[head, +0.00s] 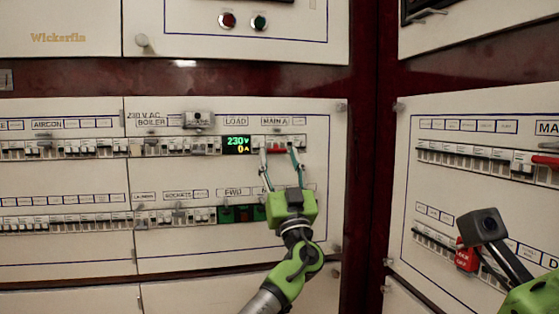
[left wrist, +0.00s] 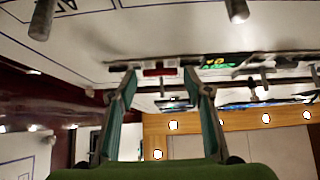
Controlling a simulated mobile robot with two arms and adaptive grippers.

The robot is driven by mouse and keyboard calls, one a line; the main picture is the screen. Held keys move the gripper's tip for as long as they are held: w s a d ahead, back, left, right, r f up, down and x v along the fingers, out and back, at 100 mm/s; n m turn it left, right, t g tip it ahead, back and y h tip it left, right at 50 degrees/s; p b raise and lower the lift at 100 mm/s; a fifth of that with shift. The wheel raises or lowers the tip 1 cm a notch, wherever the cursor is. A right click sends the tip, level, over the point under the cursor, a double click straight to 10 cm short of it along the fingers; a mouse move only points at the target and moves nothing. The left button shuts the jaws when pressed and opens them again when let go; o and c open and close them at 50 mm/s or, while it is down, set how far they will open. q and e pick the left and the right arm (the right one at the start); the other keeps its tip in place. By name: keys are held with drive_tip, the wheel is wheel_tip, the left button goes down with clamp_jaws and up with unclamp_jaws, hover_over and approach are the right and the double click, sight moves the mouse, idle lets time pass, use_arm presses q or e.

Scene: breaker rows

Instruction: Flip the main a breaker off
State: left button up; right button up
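The main A breaker has a red handle (head: 277,150) under the "MAIN A" label (head: 275,121), in the upper row of the middle panel. My left gripper (head: 281,152) is open, its two teal fingers on either side of the red handle. In the left wrist view, the red handle (left wrist: 160,71) shows beyond and between the spread fingertips (left wrist: 160,78). I cannot tell whether they touch the breaker. Which way its handle is set is not clear. My right arm (head: 530,297) enters at the lower right; its fingers cannot be made out.
A lit display (head: 236,145) reading 230 V and 0 A sits just left of the main A breaker. Rows of breakers (head: 60,148) run along the panel. Another red-handled breaker (head: 530,165) is on the right panel. A red tag (head: 467,258) shows near my right arm.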

use_arm(q)
drive_tip(key=v, duration=1.2)
idle(0.4)
